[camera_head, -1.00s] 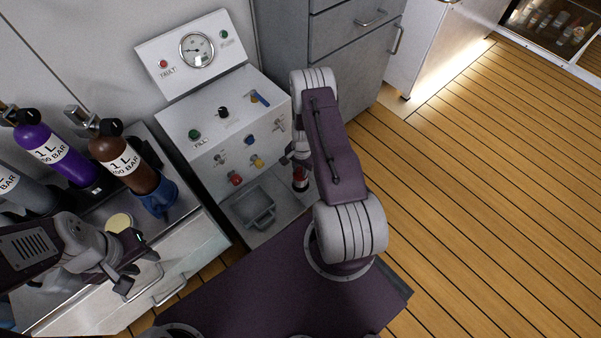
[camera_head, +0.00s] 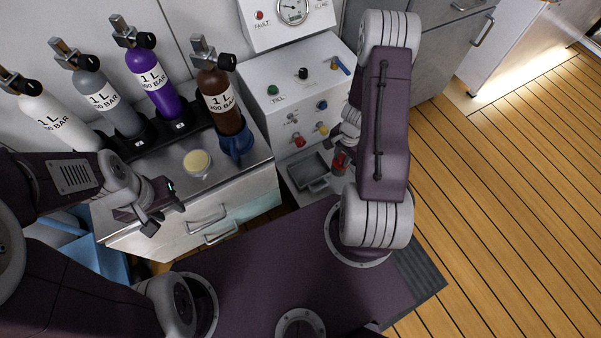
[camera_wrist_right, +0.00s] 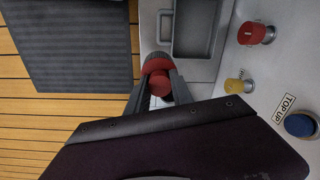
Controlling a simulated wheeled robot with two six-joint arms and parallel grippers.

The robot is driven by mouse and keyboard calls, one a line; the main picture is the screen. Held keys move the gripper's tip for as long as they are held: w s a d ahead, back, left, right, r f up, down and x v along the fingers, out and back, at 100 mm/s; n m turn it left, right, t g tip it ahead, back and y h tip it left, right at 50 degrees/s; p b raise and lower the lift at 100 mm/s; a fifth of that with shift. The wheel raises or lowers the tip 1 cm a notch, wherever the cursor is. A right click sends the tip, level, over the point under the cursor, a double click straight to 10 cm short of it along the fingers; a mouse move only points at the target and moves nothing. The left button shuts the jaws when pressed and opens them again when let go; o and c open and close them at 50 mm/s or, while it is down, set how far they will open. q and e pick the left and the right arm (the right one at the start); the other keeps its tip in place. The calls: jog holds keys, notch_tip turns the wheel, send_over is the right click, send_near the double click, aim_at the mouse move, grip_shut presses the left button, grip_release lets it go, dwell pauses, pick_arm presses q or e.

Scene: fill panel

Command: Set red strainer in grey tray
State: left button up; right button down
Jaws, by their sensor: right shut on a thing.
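The red strainer (camera_head: 339,163) is a small red cylinder-like piece beside the panel unit. In the right wrist view the strainer (camera_wrist_right: 158,78) sits between the two fingers of my right gripper (camera_wrist_right: 160,92), which is shut on it. In the head view my right arm partly hides this gripper (camera_head: 344,145). The grey tray (camera_head: 318,184) is a shallow rectangular tray on the ledge below the panel, left of the strainer. The tray (camera_wrist_right: 218,45) also shows at the top of the wrist view, apart from the strainer. My left gripper (camera_head: 163,216) is open and empty near the cabinet front.
The white panel unit (camera_head: 290,112) with knobs and valves stands behind the tray. Several gas bottles, including a purple one (camera_head: 152,80) and a brown one (camera_head: 218,98), stand on the left counter. A blue cup-like holder (camera_head: 237,143) and a yellow-topped disc (camera_head: 197,161) are there too.

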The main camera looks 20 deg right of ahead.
jog(key=w+a+f, duration=0.2)
jog(key=w+f, duration=0.1)
jog(key=w+a+f, duration=0.2)
jog(key=a+f, duration=0.1)
jog(key=f, duration=0.1)
jog(key=w+a+f, duration=0.2)
jog(key=w+f, duration=0.1)
jog(key=f, duration=0.1)
jog(key=shift+w+a+f+p, duration=0.2)
jog(key=shift+w+a+p, duration=0.1)
jog(key=shift+p, duration=0.05)
jog(key=shift+r, duration=0.2)
jog(key=shift+f, duration=0.2)
jog(key=c, duration=1.1)
grip_release()
jog(key=shift+r, duration=0.1)
